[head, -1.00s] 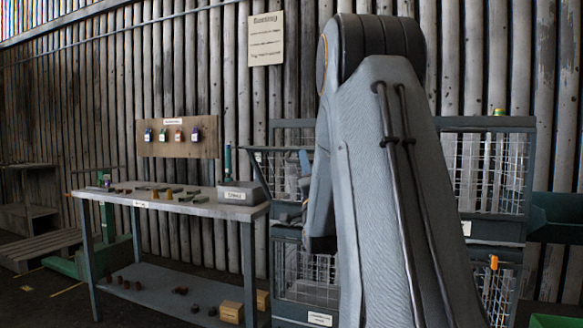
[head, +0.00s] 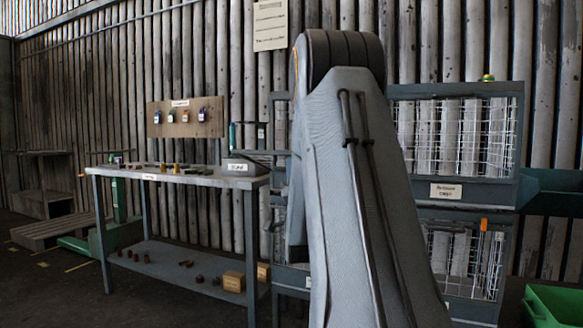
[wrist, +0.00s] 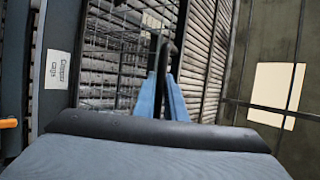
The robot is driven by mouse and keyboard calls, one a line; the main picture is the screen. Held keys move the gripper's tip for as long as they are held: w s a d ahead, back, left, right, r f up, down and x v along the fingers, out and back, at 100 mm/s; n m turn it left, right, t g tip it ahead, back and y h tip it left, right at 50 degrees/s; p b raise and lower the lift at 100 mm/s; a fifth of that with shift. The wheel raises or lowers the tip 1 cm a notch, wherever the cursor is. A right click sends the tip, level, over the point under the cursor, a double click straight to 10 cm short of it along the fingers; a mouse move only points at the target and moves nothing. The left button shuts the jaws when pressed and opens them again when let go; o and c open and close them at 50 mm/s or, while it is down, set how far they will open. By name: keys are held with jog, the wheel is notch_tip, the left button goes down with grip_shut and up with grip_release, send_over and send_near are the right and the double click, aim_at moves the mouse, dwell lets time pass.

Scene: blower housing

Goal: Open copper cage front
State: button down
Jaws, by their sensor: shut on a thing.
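In the wrist view, a label reading "Copper cage" (wrist: 58,68) is fixed to a dark frame at the left. A dark-framed wire-mesh front (wrist: 110,45) stands beside it. My gripper (wrist: 161,85), with two blue fingers, is shut on a dark upright bar (wrist: 163,52) at the mesh's edge. I cannot tell exactly how far the front stands open. In the head view my grey arm hides my gripper and most of the left cage stack.
A right-hand cage (head: 455,138) with a label stands right of my arm, above another mesh cage (head: 462,260). A grey workbench (head: 180,178) with small parts stands at the left. A green bin (head: 555,305) is at the lower right.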

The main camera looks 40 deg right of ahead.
jog(key=shift+f, duration=0.15)
jog(key=c, duration=1.8)
grip_release()
jog(key=v, duration=0.8)
notch_tip(320, 180, down, 8)
jog(key=s+d+b, duration=0.1)
jog(key=s+b, duration=0.2)
jog(key=b, duration=0.2)
jog(key=shift+d+b, duration=0.3)
jog(key=shift+b, duration=0.05)
jog(key=shift+f, duration=0.1)
jog(key=shift+c, duration=0.2)
